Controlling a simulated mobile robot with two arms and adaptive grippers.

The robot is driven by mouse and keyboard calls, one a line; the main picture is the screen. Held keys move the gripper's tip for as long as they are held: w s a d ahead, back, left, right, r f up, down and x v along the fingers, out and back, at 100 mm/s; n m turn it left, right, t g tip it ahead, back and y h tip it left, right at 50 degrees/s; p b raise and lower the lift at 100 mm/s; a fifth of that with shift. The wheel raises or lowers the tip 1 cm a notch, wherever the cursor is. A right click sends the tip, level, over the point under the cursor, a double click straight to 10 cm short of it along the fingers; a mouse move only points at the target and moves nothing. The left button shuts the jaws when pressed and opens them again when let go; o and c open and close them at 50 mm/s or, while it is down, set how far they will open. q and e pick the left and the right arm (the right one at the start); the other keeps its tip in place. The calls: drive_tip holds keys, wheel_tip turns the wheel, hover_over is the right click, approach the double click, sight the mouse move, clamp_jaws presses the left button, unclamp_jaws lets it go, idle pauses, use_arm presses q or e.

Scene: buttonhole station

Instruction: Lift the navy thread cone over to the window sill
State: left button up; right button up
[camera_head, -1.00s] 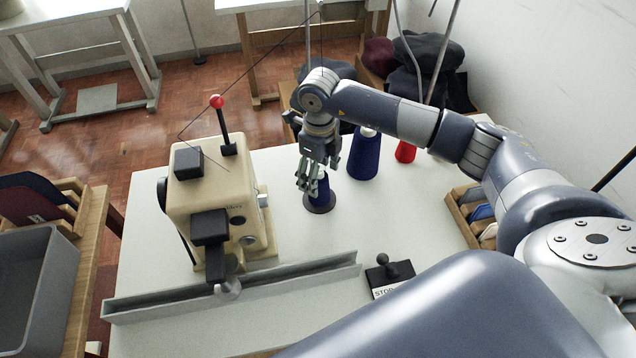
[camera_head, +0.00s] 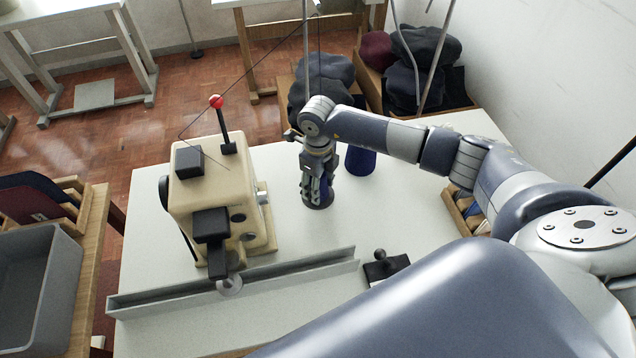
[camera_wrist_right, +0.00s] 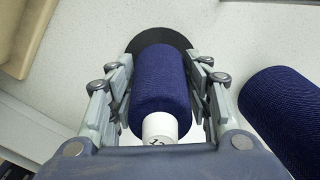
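A navy thread cone (camera_wrist_right: 160,85) with a white top stands on a round dark base (camera_wrist_right: 160,38) on the pale table, between the fingers of my right gripper (camera_wrist_right: 161,90). The fingers flank it on both sides, with narrow gaps seeming to show in the right wrist view. In the head view the right gripper (camera_head: 318,188) points down and mostly hides this cone. A second, larger navy cone (camera_head: 360,162) stands just behind and to the right; it also shows in the right wrist view (camera_wrist_right: 280,112). My left gripper is out of view. I cannot make out a window sill.
A cream sewing machine (camera_head: 215,205) stands left of the gripper. A grey rail (camera_head: 310,270) runs along the front, beside a black knobbed block (camera_head: 386,268). A wooden tray (camera_head: 464,212) lies at the right. Bins of dark cloth (camera_head: 425,68) stand behind the table.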

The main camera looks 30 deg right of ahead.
drive_tip(key=shift+r, duration=0.1)
drive_tip(key=shift+c, duration=0.2)
drive_tip(key=shift+r, duration=0.35)
wheel_tip(320, 180, up, 10)
drive_tip(key=shift+f+b, duration=0.1)
drive_tip(key=shift+b, duration=0.5)
drive_tip(key=shift+r, duration=0.4)
